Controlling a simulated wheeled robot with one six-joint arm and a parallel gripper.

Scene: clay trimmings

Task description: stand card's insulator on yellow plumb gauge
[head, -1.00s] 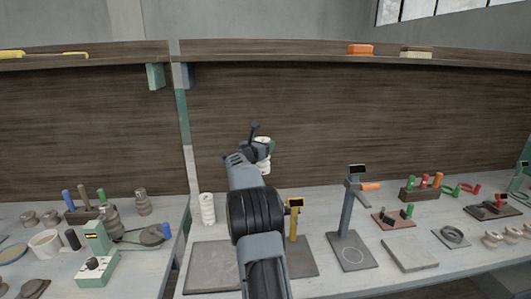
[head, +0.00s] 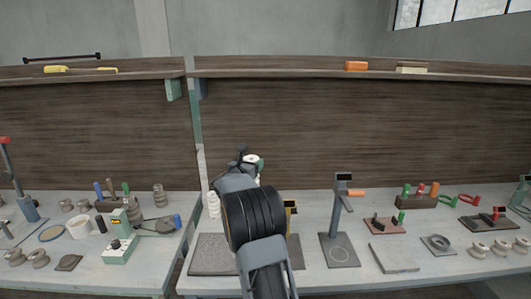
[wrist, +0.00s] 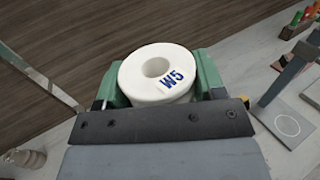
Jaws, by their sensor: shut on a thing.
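My gripper (head: 250,166) is shut on a white ring-topped insulator (wrist: 155,72) marked "W5" in blue. It holds the insulator upright between green fingers, above the table; the insulator also shows in the head view (head: 251,158). The yellow plumb gauge (head: 291,207) stands on the table behind and just right of my arm, which hides most of its post and base. Another white ribbed insulator (head: 213,205) stands on the table left of my arm. I cannot make out a card.
A blue-grey gauge (head: 338,205) with an orange arm stands to the right, close to the yellow one. A grey slab (head: 212,255) lies left of my arm. Racks, rings and spools fill the right end; the left table (head: 150,270) is crowded.

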